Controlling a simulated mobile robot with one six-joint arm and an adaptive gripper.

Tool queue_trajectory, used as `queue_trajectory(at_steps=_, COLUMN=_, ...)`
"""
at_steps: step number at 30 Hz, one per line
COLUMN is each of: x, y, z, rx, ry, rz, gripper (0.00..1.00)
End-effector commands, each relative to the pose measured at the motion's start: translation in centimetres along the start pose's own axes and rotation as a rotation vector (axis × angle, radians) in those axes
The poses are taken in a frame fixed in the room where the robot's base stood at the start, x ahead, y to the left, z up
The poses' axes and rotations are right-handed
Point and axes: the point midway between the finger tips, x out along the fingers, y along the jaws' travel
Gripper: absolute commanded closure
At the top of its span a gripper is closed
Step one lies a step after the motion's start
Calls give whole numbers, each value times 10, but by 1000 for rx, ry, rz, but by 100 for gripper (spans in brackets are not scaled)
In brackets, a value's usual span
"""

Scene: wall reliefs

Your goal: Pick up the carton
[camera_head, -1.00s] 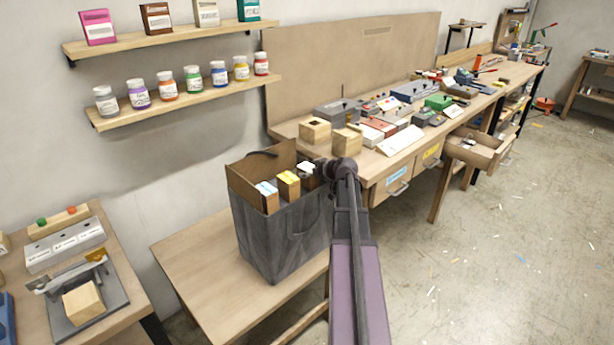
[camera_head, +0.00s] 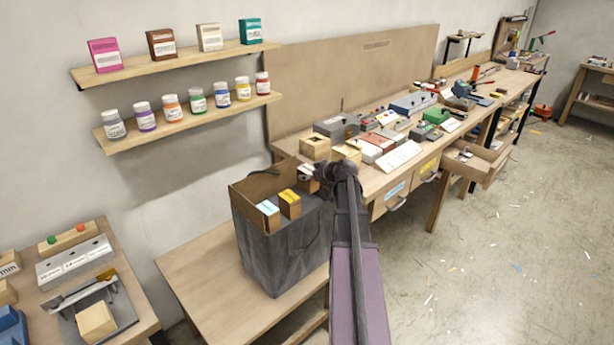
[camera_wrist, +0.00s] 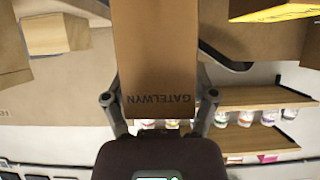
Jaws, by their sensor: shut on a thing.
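In the wrist view, a brown carton (camera_wrist: 158,60) marked "GATELWYN" sits between the two fingers of my gripper (camera_wrist: 159,98), which is shut on it. In the head view, my gripper (camera_head: 322,174) is over the right part of a dark grey bag (camera_head: 280,245). The held carton's pale top (camera_head: 305,171) shows just left of the gripper, and my arm hides most of the rest. I cannot tell whether its lower end is still inside the bag.
Two more cartons, one blue-topped (camera_head: 267,210) and one yellow-topped (camera_head: 289,201), stand in the bag. The bag stands on a low wooden table (camera_head: 205,290). A cluttered workbench (camera_head: 375,180) lies behind my gripper. Shelves (camera_head: 190,127) with jars and boxes hang at upper left.

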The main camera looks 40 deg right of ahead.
Motion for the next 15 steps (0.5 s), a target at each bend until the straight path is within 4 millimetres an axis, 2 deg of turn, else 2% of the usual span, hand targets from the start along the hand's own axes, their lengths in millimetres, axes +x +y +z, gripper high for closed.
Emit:
queue_trajectory(at_steps=1, x=-5, y=0, z=-9, rx=0, ry=1, rz=0, gripper=87)
queue_trajectory(at_steps=6, x=-11, y=0, z=-20, rx=0, ry=1, rz=0, gripper=87)
queue_trajectory(at_steps=15, x=-15, y=0, z=-28, rx=0, ry=1, rz=0, gripper=87)
